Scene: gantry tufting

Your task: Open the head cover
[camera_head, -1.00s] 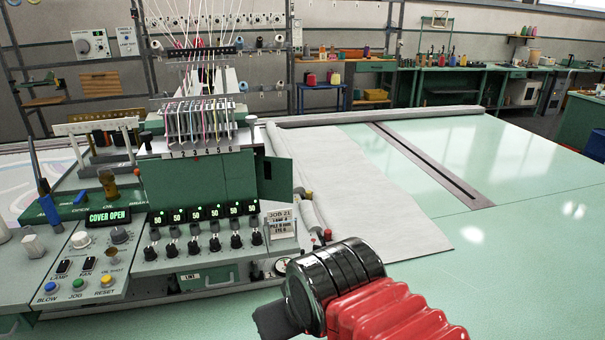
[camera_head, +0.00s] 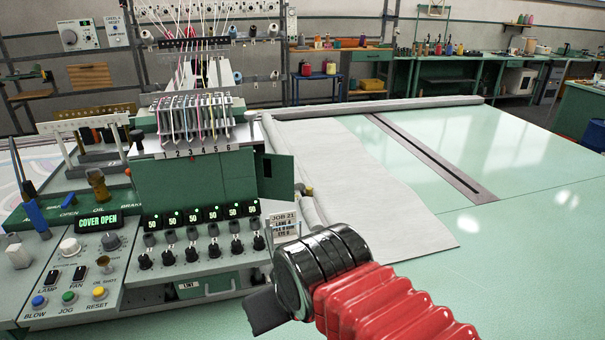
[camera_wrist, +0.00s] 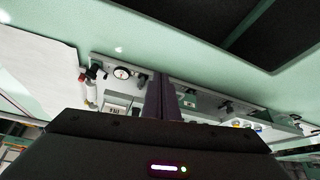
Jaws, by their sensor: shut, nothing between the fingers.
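The tufting head's green front panel (camera_head: 200,178) is below a row of numbered needle clamps (camera_head: 195,120). A narrow green flap (camera_head: 281,177) stands out at its right edge. I cannot tell which piece is the cover. The console display (camera_head: 98,220) reads COVER OPEN in green. My gripper (camera_head: 264,312) is low in front of the machine, right of the knob row and apart from the green panel. The wrist view shows its dark fingers (camera_wrist: 160,98) together and empty, with the machine's front edge and a round gauge (camera_wrist: 122,72) beyond.
Several black knobs (camera_head: 190,254) sit under green readouts. A control box with blue, green and yellow buttons (camera_head: 68,297) is at the lower left. A JOB 21 card (camera_head: 283,225) hangs near my wrist. Pale cloth (camera_head: 370,190) covers part of the wide, mostly clear green table (camera_head: 540,240).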

